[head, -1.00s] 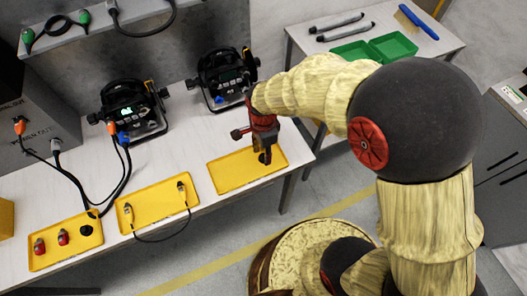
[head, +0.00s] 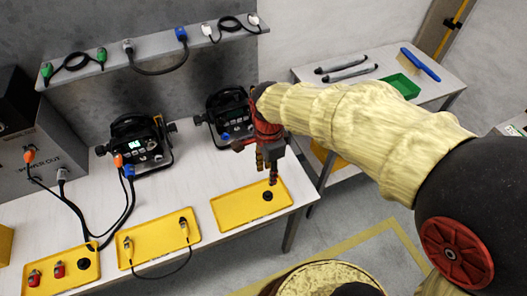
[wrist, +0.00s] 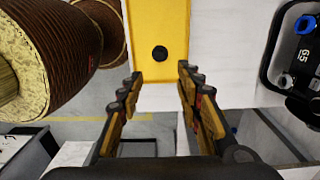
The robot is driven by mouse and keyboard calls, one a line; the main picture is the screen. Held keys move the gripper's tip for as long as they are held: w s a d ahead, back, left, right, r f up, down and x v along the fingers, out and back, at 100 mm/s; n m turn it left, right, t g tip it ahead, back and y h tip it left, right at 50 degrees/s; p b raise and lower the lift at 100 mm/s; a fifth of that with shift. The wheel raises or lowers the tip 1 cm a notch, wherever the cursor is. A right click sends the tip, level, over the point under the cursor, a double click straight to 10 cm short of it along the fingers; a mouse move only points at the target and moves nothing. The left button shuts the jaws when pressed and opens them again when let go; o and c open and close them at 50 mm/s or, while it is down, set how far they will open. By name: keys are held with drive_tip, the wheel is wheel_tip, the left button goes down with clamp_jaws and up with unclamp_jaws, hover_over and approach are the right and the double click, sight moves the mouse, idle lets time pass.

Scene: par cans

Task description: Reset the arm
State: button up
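My gripper (head: 267,174) is at the end of my tan arm, above the right yellow tray (head: 230,208) on the white table. Its fingers point down and are spread apart. In the wrist view my gripper (wrist: 158,78) is open, with nothing held between the fingers. A small round black piece (head: 267,196) sits on that tray below the fingers, apart from them. It also shows in the wrist view (wrist: 160,53) beyond the fingertips.
The middle yellow tray (head: 150,242) holds a cable with two connectors. The left tray (head: 75,284) holds two red connectors and a black piece. Two black par cans (head: 137,145) (head: 228,108) stand behind. A cable shelf (head: 150,48) hangs above. A side table (head: 440,90) stands right.

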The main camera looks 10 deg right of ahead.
drive_tip(key=s+d+r+n+t, duration=0.5)
drive_tip(key=s+d+r+n, duration=0.7)
drive_tip(key=r+n, duration=0.2)
drive_tip(key=shift+s+r+n+t, duration=0.2)
drive_tip(key=shift+r+n+t, duration=0.2)
drive_tip(key=shift+r, duration=0.3)
